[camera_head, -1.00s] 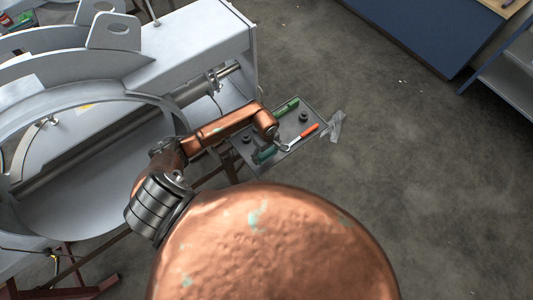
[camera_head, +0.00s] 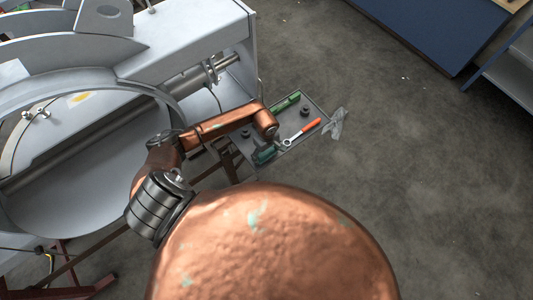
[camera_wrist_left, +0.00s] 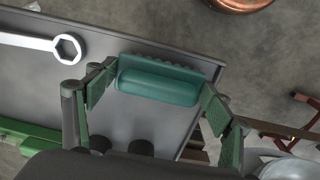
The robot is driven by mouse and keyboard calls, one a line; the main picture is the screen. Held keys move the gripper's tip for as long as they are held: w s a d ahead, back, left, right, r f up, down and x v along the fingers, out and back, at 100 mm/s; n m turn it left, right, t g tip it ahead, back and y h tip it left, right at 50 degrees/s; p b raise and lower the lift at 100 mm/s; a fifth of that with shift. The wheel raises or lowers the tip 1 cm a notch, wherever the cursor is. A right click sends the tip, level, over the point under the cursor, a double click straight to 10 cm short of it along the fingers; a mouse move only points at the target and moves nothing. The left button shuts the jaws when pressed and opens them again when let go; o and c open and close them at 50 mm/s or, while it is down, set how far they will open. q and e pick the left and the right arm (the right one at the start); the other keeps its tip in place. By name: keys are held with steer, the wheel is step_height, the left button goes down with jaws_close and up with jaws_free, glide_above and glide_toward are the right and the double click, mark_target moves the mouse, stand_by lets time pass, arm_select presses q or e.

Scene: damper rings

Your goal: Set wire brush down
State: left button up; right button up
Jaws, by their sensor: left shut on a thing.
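The wire brush, a teal-green block (camera_wrist_left: 158,84), lies between the two fingers of my left gripper (camera_wrist_left: 158,98) in the left wrist view. The gripper is shut on it. The brush is at the tray's near edge; I cannot tell whether it touches the tray floor. In the head view the green brush (camera_head: 263,155) shows just below my left wrist, at the near left part of the grey tray (camera_head: 268,128). The arm hides most of the gripper there. My right gripper is not in view.
On the tray lie an orange-handled wrench (camera_head: 304,130), a green object (camera_head: 286,103) and small dark round pieces (camera_head: 305,112). The large grey machine (camera_head: 190,45) stands left.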

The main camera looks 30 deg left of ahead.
arm_select(q)
steer(key=shift+f+b, duration=0.25)
steer(key=shift+b, duration=0.05)
steer(key=o, duration=1.3)
steer(key=shift+r, duration=0.3)
step_height(320, 180, up, 11)
steer(key=shift+r, duration=0.2)
steer(key=shift+c, duration=0.4)
jaws_close()
stand_by(0.5)
